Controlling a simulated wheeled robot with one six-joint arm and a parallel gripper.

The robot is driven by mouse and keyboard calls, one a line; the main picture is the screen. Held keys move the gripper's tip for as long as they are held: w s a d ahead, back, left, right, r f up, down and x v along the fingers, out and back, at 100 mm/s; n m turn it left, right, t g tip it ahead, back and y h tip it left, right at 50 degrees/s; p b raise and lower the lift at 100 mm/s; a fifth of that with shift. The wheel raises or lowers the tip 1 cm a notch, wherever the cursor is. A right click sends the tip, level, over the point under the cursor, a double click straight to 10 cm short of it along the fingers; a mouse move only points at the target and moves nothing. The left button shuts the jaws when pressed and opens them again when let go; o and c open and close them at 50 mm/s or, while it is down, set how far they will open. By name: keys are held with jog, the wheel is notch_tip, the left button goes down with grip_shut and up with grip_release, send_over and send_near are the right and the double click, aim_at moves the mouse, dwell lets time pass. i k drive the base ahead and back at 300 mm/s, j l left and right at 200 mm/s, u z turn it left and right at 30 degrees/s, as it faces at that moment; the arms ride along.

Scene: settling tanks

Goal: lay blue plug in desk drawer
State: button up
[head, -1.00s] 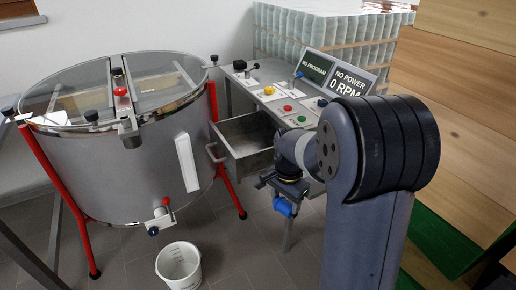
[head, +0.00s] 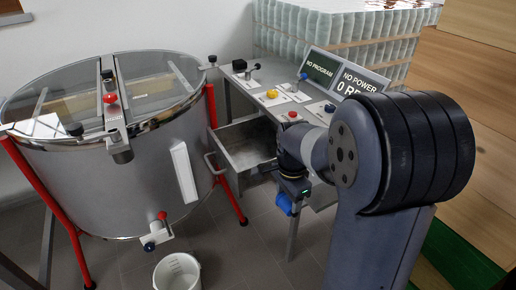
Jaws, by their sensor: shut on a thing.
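The blue plug (head: 284,204) hangs at the lower end of my gripper (head: 287,193), which is shut on it. Part of the plug is hidden by the gripper. The desk drawer (head: 234,160) is pulled out from the desk (head: 268,95), left of my gripper in the picture. Its grey metal inside shows, and no object can be made out in the visible part. My gripper and wrist overlap the drawer's right end in the picture. The plug appears lower than the drawer's rim and to its right, outside the drawer; the exact gap cannot be told.
A large steel drum (head: 110,180) on red legs stands close left of the drawer. A white bucket (head: 178,272) is on the floor in front. The desk carries knobs, buttons and a display (head: 340,78). Stacked jars (head: 335,30) stand behind; wooden boxes (head: 465,110) are at the right.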

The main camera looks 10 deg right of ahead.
aim_at(260, 156)
jog(key=i, duration=1.15)
